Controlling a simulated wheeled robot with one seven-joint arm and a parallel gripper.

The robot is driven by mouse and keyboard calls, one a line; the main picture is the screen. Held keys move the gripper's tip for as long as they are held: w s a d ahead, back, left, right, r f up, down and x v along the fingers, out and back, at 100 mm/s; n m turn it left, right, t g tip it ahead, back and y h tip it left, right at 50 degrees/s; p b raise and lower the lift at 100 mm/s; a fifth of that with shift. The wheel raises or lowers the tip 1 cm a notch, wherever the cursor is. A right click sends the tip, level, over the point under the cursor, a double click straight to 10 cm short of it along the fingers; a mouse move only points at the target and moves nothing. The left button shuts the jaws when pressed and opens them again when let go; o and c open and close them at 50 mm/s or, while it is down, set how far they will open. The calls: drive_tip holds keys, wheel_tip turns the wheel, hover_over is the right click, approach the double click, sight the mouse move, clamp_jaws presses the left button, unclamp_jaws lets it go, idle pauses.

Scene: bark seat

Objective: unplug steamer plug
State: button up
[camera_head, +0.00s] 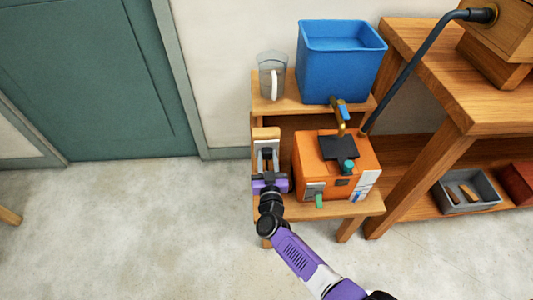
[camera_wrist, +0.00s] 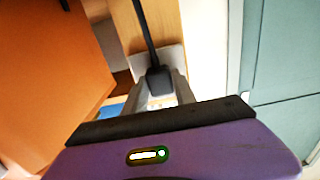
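The dark steamer plug (camera_wrist: 158,80) shows in the wrist view, with its black cord (camera_wrist: 144,28) running away from it. A pale grey plate (camera_wrist: 174,58) lies behind it on a wooden post (camera_wrist: 161,24). My gripper (camera_wrist: 159,88) has one grey finger along each side of the plug, close against it. In the head view my gripper (camera_head: 267,161) is at the wooden post (camera_head: 266,133) left of the orange steamer box (camera_head: 312,151). Whether the plug's prongs are in a socket is hidden.
A blue tub (camera_head: 343,66) and a clear jug (camera_head: 272,78) stand on the upper shelf (camera_head: 279,104). A brass tap with a blue handle (camera_head: 344,111) hangs over the box. A workbench (camera_head: 437,82) is at right.

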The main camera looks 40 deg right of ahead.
clamp_jaws()
drive_tip(key=shift+s+a, duration=0.1)
drive_tip(key=shift+s, duration=0.05)
drive_tip(key=p+v, duration=0.4)
drive_tip(key=v, duration=0.2)
drive_tip(key=shift+s+a, duration=0.2)
drive_tip(key=shift+s, duration=0.05)
idle(0.6)
drive_tip(key=shift+a, duration=0.1)
